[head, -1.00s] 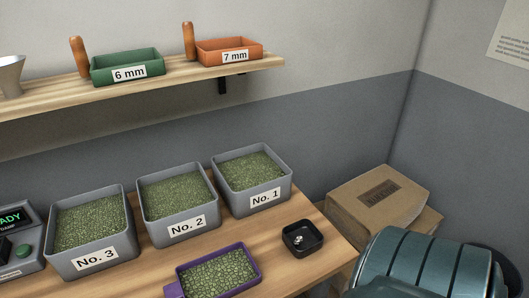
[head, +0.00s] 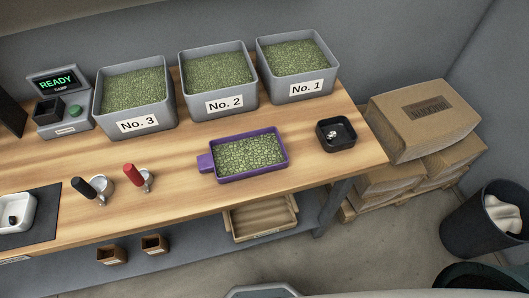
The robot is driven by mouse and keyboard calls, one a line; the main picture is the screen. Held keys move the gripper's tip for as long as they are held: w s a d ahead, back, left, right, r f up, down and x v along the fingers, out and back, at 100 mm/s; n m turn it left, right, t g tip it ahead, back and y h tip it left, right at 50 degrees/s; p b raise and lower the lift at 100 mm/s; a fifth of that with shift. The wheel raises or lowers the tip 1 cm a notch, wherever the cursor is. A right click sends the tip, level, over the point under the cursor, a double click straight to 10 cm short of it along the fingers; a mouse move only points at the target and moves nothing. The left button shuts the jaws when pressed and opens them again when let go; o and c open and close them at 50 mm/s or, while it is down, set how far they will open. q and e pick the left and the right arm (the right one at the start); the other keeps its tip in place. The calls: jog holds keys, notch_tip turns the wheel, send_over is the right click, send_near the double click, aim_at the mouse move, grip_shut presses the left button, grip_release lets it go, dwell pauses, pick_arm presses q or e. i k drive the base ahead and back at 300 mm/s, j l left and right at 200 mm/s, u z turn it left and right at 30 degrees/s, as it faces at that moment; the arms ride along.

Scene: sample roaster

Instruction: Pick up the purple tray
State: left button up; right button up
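The purple tray (head: 219,176) sits flat on the wooden bench, filled with green beans, with its tab handle pointing left. It stands in front of the grey bins No. 2 and No. 1, clear of both. Neither of my grippers shows in the head view, so I cannot tell their state.
Grey bins No. 3 (head: 164,117), No. 2 (head: 218,113) and No. 1 (head: 299,93), full of green beans, line the back of the wooden bench (head: 240,203). A small black dish (head: 348,146) lies right of the tray.

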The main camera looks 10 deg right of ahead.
aim_at(239, 156)
jog(key=i+l, duration=0.1)
jog(key=l, duration=0.25)
jog(key=i+l, duration=0.15)
jog(key=l, duration=0.15)
jog(key=i+l, duration=0.1)
jog(key=l, duration=0.25)
jog(key=i+l, duration=0.15)
jog(key=l, duration=0.2)
jog(key=u, duration=2.1)
